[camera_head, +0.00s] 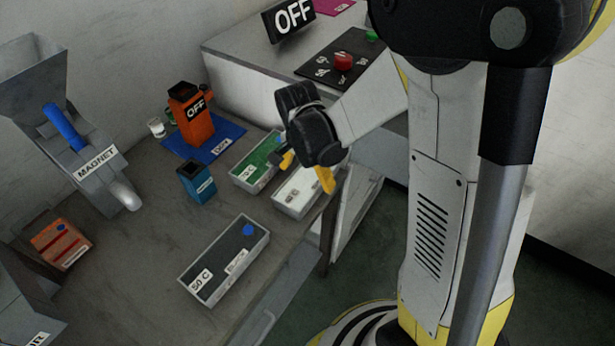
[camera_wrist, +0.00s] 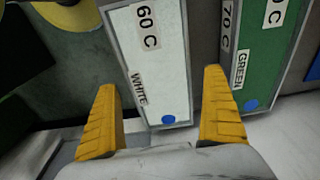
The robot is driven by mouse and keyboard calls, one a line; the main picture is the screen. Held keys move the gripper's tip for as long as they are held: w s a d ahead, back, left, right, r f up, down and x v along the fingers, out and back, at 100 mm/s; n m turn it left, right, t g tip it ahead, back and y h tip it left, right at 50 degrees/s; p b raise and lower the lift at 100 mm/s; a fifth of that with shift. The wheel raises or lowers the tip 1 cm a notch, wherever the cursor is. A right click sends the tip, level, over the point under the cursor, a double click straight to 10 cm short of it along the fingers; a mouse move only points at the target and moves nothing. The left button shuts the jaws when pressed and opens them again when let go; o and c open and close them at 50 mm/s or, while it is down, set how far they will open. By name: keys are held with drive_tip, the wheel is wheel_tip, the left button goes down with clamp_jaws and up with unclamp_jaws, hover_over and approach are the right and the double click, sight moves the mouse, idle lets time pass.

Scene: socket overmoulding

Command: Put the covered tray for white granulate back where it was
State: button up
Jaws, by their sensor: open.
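The tray for white granulate (camera_head: 293,204) stands on the table near its right edge, beside the green tray. In the wrist view the white tray (camera_wrist: 164,65) shows a flat white top with "60 C" and "WHITE" labels and a blue dot. My gripper (camera_head: 306,172) is above it and partly hides it in the head view. In the wrist view my open gripper (camera_wrist: 160,82) has one yellow finger left of the tray and one right of it, towards the green tray. Nothing is between the fingers except the view of the tray. The gap in height is unclear.
The green tray (camera_head: 256,160) lies close beside the white one; it also shows in the wrist view (camera_wrist: 262,55). A dark "50 C" tray (camera_head: 226,268), a blue container (camera_head: 197,182) and an orange "OFF" device (camera_head: 191,118) stand nearby. Bare tabletop (camera_head: 145,245) lies left.

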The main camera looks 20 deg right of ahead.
wheel_tip(320, 180, up, 10)
drive_tip(key=p, duration=0.4)
wheel_tip(320, 180, up, 6)
drive_tip(key=n+t, duration=0.2)
drive_tip(key=n, duration=0.2)
hover_over(305, 182)
drive_tip(key=s, duration=0.4)
drive_tip(key=s+d+r+n+t+y, duration=0.1)
drive_tip(key=s+r+n+t, duration=0.3)
drive_tip(key=s+r+n, duration=0.1)
drive_tip(key=s+n, duration=0.1)
drive_tip(key=s, duration=0.1)
drive_tip(key=shift+s+r+n, duration=0.3)
drive_tip(key=shift+s+n, duration=0.05)
drive_tip(key=shift+n, duration=0.05)
drive_tip(key=shift+d, duration=0.1)
